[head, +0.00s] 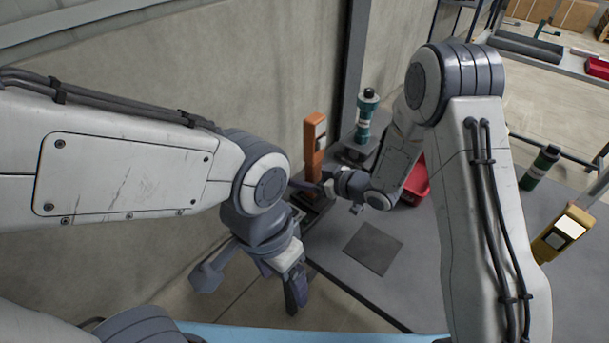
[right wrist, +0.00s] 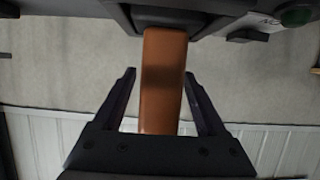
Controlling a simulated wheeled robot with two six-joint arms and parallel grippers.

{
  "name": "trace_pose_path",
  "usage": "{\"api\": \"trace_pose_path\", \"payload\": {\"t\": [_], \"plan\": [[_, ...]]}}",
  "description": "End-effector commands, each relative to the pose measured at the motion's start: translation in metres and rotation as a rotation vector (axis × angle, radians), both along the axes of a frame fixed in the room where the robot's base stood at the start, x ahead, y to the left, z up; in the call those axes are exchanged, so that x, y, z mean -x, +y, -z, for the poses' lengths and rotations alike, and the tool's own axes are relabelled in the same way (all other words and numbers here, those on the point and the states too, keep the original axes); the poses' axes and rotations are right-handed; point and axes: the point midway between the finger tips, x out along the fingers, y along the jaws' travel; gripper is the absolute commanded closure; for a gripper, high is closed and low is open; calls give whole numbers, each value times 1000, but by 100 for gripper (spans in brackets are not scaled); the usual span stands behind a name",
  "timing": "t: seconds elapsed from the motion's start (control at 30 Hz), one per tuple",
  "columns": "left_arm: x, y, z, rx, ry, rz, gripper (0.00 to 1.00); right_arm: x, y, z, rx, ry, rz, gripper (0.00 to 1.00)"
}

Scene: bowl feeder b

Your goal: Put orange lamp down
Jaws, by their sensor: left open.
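The orange lamp (head: 315,140) stands upright near the wall at the table's back left, its lower end at a dark stand (head: 312,207). My right gripper (head: 326,184) is beside its lower part. In the right wrist view the orange lamp (right wrist: 163,80) lies between my right gripper's fingers (right wrist: 162,88), with a gap on each side, so that gripper is open and not clamped on it. My left gripper (head: 296,292) is open, pointing down in front of the table's left edge, away from the lamp. My right forearm and wrist hide part of the area around the stand.
A green device (head: 365,118) stands on a dark stand right of the lamp. A red bin (head: 416,186) is partly behind my right arm. A dark square (head: 373,248) lies on the grey table. A green cylinder (head: 540,167) and a yellow device (head: 563,234) are at right.

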Motion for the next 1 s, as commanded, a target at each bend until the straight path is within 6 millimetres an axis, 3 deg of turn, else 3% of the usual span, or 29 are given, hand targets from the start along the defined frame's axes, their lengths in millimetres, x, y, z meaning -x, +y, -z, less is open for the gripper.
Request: {"api": "trace_pose_path", "payload": {"t": [0.23, 0.7, 1.0], "plan": [[0, 0, -4, 0, 0, 0, 21, 0, -1, -5, 0, 0, 1, 25], [0, 0, 2, 0, 0, 0, 21, 49, -70, -39, -1, -2, 6, 25], [0, 0, 2, 0, 0, 0, 21, 63, -88, -49, 28, 0, 8, 25]]}}
